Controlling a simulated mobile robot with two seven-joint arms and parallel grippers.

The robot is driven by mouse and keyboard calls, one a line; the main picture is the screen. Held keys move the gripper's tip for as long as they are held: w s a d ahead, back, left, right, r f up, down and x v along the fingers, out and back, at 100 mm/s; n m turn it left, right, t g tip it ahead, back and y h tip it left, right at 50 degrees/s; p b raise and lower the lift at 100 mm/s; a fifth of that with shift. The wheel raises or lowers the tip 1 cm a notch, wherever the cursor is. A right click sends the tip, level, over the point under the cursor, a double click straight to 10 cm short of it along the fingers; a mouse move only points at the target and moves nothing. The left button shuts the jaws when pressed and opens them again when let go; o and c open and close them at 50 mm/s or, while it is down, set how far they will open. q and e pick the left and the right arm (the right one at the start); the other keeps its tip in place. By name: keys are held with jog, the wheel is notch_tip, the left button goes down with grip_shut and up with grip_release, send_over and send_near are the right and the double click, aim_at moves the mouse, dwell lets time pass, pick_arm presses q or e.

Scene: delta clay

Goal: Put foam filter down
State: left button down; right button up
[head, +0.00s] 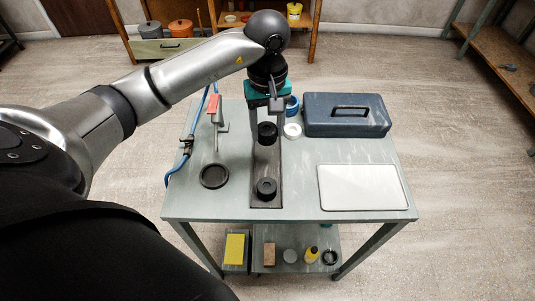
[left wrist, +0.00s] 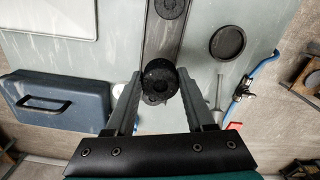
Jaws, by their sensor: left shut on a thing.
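My left gripper (head: 267,136) points down over the far half of the workbench. It is shut on a black round thing (head: 267,129), which looks like the foam filter. In the left wrist view the filter (left wrist: 158,80) sits between the two fingertips (left wrist: 158,90), above the dark strip. I cannot tell the gap between the filter and the strip. My right gripper is not in view.

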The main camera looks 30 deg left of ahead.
aim_at(267, 130)
pick_arm(q)
notch_tip(267, 130, down, 9)
jog(key=shift+r+b, duration=0.1)
jog(key=shift+b, duration=0.5)
jog(key=shift+f, duration=0.3)
jog(key=shift+c, duration=1.3)
grip_release()
jog(key=shift+r, duration=0.1)
jog(key=shift+r, duration=0.1)
notch_tip(267, 130, up, 12)
jog(key=shift+r+p, duration=0.1)
jog(key=shift+p, duration=0.85)
